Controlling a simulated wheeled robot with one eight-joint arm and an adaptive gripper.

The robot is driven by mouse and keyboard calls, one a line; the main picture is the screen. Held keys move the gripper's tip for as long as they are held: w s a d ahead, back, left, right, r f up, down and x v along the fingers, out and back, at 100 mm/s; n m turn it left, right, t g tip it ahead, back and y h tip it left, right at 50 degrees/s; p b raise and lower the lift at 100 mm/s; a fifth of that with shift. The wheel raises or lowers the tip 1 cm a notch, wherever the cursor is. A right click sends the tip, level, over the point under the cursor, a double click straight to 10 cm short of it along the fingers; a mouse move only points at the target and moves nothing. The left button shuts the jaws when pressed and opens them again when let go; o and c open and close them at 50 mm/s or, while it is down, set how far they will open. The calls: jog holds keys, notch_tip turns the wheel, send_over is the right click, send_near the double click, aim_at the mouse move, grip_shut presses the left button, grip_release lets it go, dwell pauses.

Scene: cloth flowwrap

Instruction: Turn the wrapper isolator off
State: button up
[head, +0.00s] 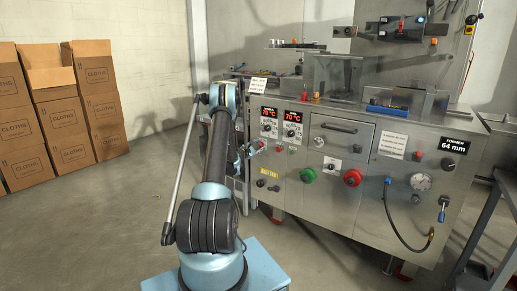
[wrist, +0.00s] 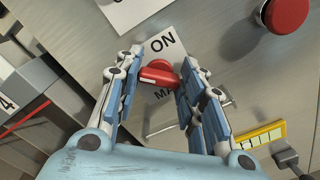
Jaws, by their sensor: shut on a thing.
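The wrapper isolator is a red handle (wrist: 158,74) on a white plate (wrist: 163,45) fixed to a steel panel, in the wrist view. The plate reads "ON" above the handle and "MA" below, the rest of that word being covered. The handle lies crosswise between the fingers, nearer the "ON" lettering. My gripper (wrist: 162,66) is shut on the handle, with one blue-padded finger on each side. In the head view my arm reaches to the left end of the steel wrapping machine (head: 390,210), and the handle cannot be made out clearly there.
A round red button (wrist: 288,14) and a yellow label (wrist: 258,135) are near my gripper. Cardboard boxes (head: 65,120) stand at the left; the floor between is clear.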

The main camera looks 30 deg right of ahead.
jog(key=o, duration=1.1)
jog(key=shift+a, duration=0.1)
jog(key=v, duration=1.1)
jog(key=shift+a+f, duration=0.1)
jog(key=shift+a, duration=0.35)
